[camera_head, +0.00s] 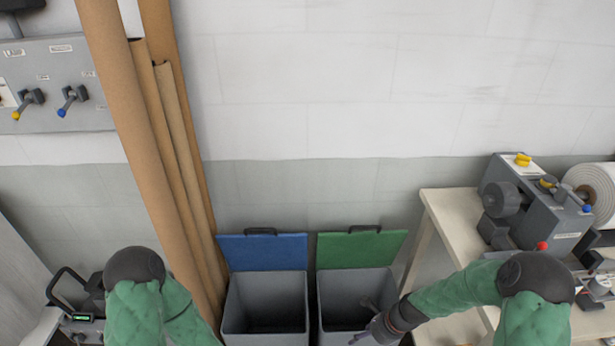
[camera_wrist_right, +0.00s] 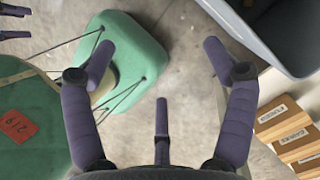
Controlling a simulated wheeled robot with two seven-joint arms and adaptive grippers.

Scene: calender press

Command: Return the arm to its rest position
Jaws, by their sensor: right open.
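My right arm comes in from the right in the head view. Its gripper (camera_head: 366,322) is over the front of the grey bin with the green lid (camera_head: 360,250). In the right wrist view this gripper (camera_wrist_right: 160,62) has its dark purple fingers spread wide with nothing between them. My left arm shows at the lower left of the head view, and its gripper is out of that frame. Dark finger-like parts at the top left edge of the right wrist view look like my left gripper (camera_wrist_right: 14,22), cut off by the frame.
A second grey bin with a blue lid (camera_head: 262,252) stands beside the green-lidded one. A pale table (camera_head: 455,215) at right carries a grey press (camera_head: 535,205) and a white roll (camera_head: 592,190). Tall brown tubes (camera_head: 150,150) lean left of the bins. A switch panel (camera_head: 60,70) is on the wall.

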